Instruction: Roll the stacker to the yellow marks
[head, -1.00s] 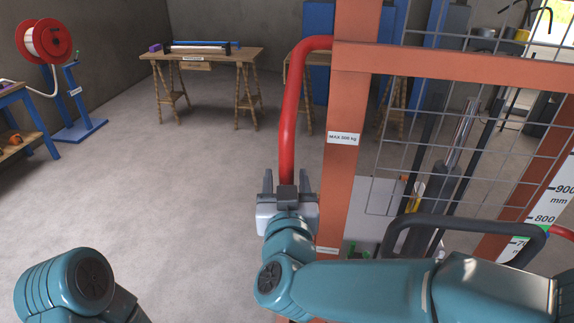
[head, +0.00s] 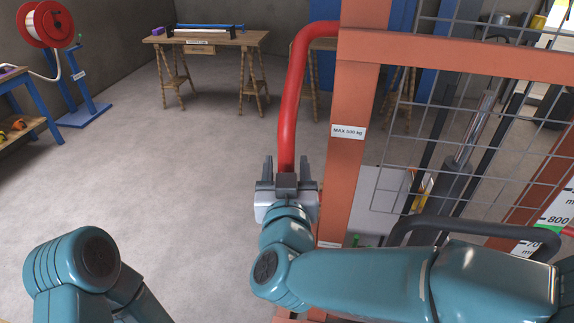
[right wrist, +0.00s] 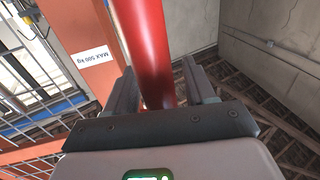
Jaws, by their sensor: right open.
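The stacker's orange frame (head: 345,165) stands at the right of the head view, with a mesh guard and a "MAX 500 kg" label. A red bent handle (head: 290,110) is fixed to its left post, which also shows in the right wrist view (right wrist: 100,70). My right gripper (head: 287,165) is open at the lower part of the handle. In the right wrist view the red handle (right wrist: 148,45) passes between the spread fingers (right wrist: 165,88); whether they touch it is unclear. My left arm shows at the lower left, its gripper out of frame. I see no floor marks.
A wooden trestle bench (head: 207,40) stands at the back. A red cable reel on a blue stand (head: 85,105) and a blue-legged bench (head: 30,100) are at the left. The grey floor (head: 170,180) between them is clear.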

